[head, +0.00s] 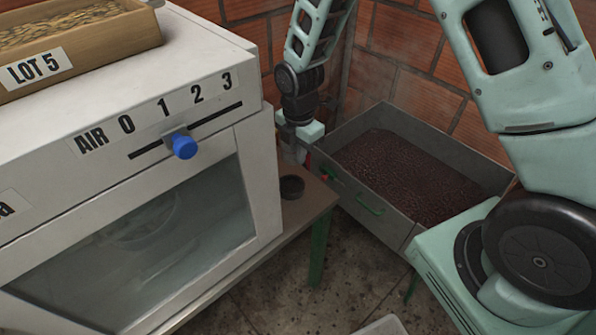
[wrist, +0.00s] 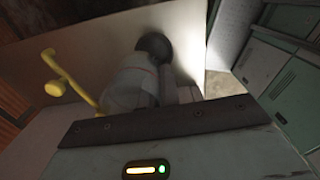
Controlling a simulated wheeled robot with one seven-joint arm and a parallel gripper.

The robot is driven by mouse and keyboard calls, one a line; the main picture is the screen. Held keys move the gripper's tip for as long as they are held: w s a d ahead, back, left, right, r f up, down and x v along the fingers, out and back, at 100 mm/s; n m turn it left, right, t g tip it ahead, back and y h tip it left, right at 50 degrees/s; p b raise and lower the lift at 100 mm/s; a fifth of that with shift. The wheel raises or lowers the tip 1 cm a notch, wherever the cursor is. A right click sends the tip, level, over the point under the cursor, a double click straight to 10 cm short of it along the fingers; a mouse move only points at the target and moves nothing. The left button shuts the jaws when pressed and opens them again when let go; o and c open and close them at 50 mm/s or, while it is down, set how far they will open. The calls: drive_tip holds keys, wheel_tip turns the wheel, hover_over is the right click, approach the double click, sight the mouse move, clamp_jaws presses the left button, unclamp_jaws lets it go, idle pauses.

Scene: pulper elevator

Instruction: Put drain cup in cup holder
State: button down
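In the head view a small dark round, open-topped piece (head: 291,187) sits on the table beside the machine's right side. It looks like the cup holder, though I cannot be sure. My gripper (head: 292,155) is just above and behind it, partly hidden by the machine's edge. In the wrist view a pale cylindrical thing (wrist: 133,82) lies ahead of my gripper, with a dark round shape (wrist: 155,47) at its far end. It may be the drain cup. I cannot see whether the fingers touch or hold it; the fingertips are not clear in either view.
The white machine (head: 180,85) with a blue slider knob (head: 184,146) stands close on the left, carrying a "LOT 5" tray (head: 80,65). A metal bin (head: 375,215) of dark beans stands to the right. A yellow bent handle (wrist: 62,80) shows in the wrist view.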

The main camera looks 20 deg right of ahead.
drive_tip(key=f+b, duration=0.2)
drive_tip(key=f, duration=0.1)
drive_tip(key=s+f+b, duration=0.1)
drive_tip(key=f+b, duration=0.1)
drive_tip(key=f, duration=0.1)
drive_tip(key=a+f+b, duration=0.1)
drive_tip(key=f+b, duration=0.1)
drive_tip(key=f, duration=0.1)
drive_tip(key=shift+s+f, duration=0.15)
drive_tip(key=shift+s, duration=0.05)
drive_tip(key=shift+f, duration=0.2)
idle(0.5)
